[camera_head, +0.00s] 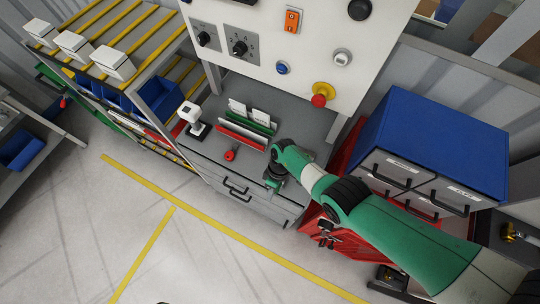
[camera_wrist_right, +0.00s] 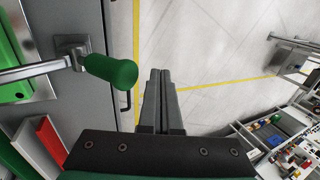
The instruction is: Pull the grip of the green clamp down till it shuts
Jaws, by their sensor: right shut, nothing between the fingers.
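The green clamp shows in the right wrist view. Its rounded green grip (camera_wrist_right: 111,70) sits at the end of a metal lever (camera_wrist_right: 40,70), which runs left beside a grey bracket. My right gripper (camera_wrist_right: 160,72) is shut and empty. Its fingers appear just to the right of the grip in that view, with a gap in the picture; I cannot tell the depth between them. In the head view my right gripper (camera_head: 273,183) is over the right part of the grey workbench top, and the clamp is mostly hidden there. My left gripper is not in view.
A red knob (camera_head: 230,155) stands on the grey workbench (camera_head: 225,178), near red and green racks (camera_head: 243,137). A white control panel (camera_head: 300,50) rises behind. A blue drawer cabinet (camera_head: 440,120) stands to the right. Open floor (camera_head: 150,230) lies in front.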

